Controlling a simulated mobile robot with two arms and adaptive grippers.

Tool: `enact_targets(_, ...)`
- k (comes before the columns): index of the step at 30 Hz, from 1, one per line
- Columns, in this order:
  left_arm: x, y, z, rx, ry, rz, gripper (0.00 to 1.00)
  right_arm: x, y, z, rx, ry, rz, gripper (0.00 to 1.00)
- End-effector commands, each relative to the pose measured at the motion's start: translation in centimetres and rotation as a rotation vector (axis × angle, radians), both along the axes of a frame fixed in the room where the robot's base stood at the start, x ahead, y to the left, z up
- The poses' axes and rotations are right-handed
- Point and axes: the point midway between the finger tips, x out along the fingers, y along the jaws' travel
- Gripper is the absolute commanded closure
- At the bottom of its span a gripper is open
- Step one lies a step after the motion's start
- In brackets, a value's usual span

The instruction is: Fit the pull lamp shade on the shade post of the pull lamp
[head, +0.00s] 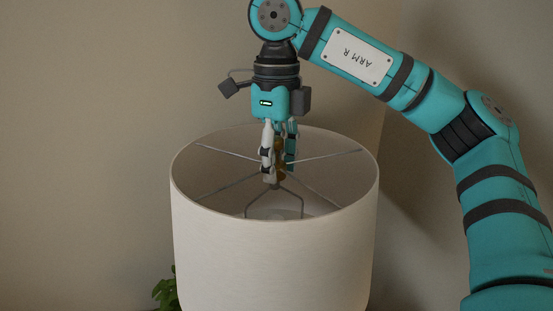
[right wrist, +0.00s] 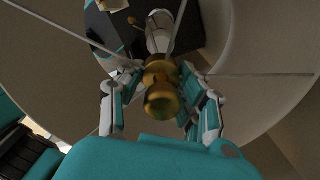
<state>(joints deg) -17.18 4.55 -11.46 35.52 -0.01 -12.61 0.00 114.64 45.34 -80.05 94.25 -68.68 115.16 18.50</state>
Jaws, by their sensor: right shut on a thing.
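The pull lamp shade (head: 270,262) is a large off-white drum, upright and open at the top, with thin metal spokes meeting at a centre hub. Its inside also shows in the right wrist view (right wrist: 258,45). My right gripper (head: 278,172) reaches down into the top opening, its fingers shut on the brass knob (right wrist: 160,98) at the hub. Below the knob, the right wrist view shows a pale, shiny upright part (right wrist: 159,37), perhaps the lamp's bulb. The shade hides most of the lamp, and I cannot tell whether the hub sits on the shade post. My left gripper is out of view.
A green plant (head: 166,291) shows at the shade's lower left. A dark surface (right wrist: 108,28) with small things on it lies below, through the shade. A plain wall (head: 90,130) stands behind. The air left of the shade looks free.

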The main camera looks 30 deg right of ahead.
Motion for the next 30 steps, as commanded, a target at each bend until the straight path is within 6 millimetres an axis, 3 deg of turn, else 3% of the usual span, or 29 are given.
enact_targets(30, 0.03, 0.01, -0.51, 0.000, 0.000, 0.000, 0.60, 0.00, 0.00, -0.92, 0.001, -0.001, 0.000, 1.00)
